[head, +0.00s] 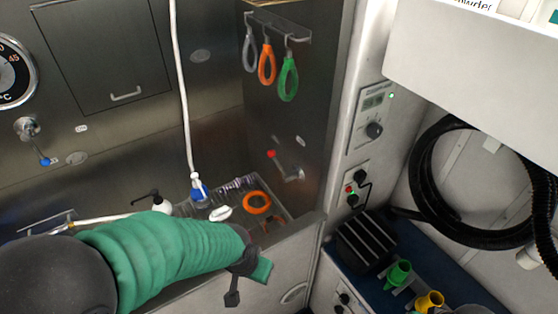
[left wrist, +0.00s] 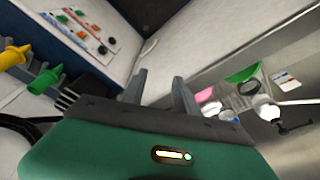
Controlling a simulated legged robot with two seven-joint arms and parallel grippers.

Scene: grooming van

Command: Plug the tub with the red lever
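The red lever (head: 271,154) is a small red-tipped handle on a metal fitting, low on the right inner wall of the steel tub (head: 225,130). I cannot tell which position it is set to. The drain is not clearly visible. My left arm, in a green sleeve, reaches across the tub's front. My left gripper (head: 242,282) is at the front wall, below and in front of the lever and apart from it. In the left wrist view its two dark fingers (left wrist: 159,77) are spread with nothing between them. The lever does not show there. My right gripper is out of view.
A clear tray (head: 275,209) in the tub holds an orange ring (head: 256,202). A blue-white spray head (head: 198,188) hangs on a white hose. Orange, green and grey loops (head: 267,64) hang above the lever. A control panel (head: 372,115) is at right.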

